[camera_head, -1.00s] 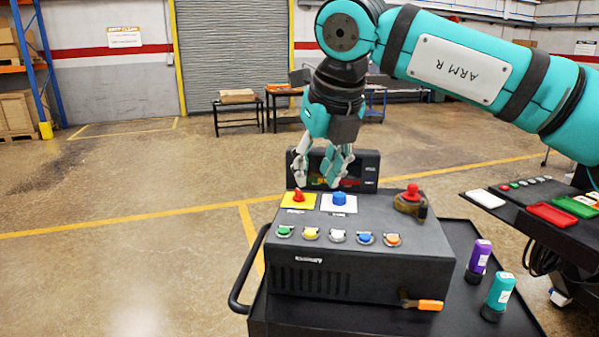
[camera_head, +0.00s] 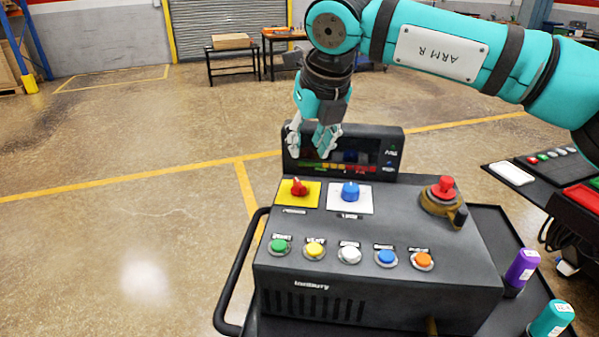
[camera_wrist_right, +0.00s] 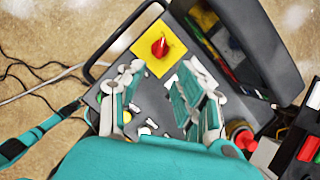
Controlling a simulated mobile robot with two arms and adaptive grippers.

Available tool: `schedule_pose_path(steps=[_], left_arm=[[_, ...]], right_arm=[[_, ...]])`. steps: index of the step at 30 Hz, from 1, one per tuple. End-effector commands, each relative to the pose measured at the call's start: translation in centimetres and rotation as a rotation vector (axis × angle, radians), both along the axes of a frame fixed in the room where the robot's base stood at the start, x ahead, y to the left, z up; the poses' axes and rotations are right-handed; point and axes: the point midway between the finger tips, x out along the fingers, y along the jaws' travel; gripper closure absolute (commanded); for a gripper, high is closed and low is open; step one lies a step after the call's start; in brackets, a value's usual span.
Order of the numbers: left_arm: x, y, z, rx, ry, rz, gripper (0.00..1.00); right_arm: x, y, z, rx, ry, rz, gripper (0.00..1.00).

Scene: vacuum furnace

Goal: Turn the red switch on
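The red switch (camera_head: 299,187) is a rotary knob on a yellow plate at the back left of the dark control box (camera_head: 385,225). It also shows in the right wrist view (camera_wrist_right: 160,47), beyond the fingertips. My right gripper (camera_head: 312,150) hangs fingers down above and behind the switch, in front of the display panel. Its fingers are spread apart with nothing between them, and it does not touch the switch. In the right wrist view the open fingers (camera_wrist_right: 160,85) frame the box's top just short of the yellow plate. My left gripper is not in view.
A blue knob (camera_head: 350,191) on a white plate sits right beside the switch. Several coloured buttons line the front. A red mushroom button (camera_head: 445,187) is at the right. The display panel (camera_head: 343,158) stands upright at the back. Purple (camera_head: 522,268) and teal (camera_head: 552,319) bottles stand on the cart.

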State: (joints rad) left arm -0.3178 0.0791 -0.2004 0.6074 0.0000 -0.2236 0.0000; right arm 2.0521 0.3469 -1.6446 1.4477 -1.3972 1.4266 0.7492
Motion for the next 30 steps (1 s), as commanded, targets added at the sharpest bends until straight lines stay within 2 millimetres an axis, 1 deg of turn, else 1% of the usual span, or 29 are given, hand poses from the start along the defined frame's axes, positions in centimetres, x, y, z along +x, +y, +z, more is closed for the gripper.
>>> schedule_pose_path(steps=[1, 4, 10, 12, 15, 18, 21, 24, 29, 30], left_arm=[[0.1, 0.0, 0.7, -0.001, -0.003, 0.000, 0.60], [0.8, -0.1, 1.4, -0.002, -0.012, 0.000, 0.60], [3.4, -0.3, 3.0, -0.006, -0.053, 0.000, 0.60], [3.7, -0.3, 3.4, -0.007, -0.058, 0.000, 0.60], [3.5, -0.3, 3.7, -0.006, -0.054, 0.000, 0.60], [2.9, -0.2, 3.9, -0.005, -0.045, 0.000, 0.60], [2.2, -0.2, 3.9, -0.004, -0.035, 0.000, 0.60], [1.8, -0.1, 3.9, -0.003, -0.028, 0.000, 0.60], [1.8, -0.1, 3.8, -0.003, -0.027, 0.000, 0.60], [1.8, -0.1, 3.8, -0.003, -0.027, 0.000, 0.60]], right_arm=[[0.4, 0.1, -0.9, -0.002, 0.004, -0.001, 0.66], [1.2, 0.5, -2.9, -0.003, 0.004, 0.000, 0.66], [2.7, 1.0, -6.7, -0.001, 0.004, 0.000, 0.66], [3.1, 1.2, -7.8, -0.002, 0.002, 0.000, 0.66], [3.6, 1.4, -9.0, -0.001, 0.002, 0.000, 0.66], [3.9, 1.5, -9.8, -0.001, 0.001, -0.001, 0.66], [4.1, 1.5, -10.3, 0.001, -0.001, -0.001, 0.66], [4.1, 1.5, -10.4, 0.000, -0.001, -0.001, 0.66], [4.1, 1.5, -10.4, 0.000, -0.001, -0.001, 0.66], [4.1, 1.5, -10.4, 0.000, -0.001, -0.001, 0.72]])
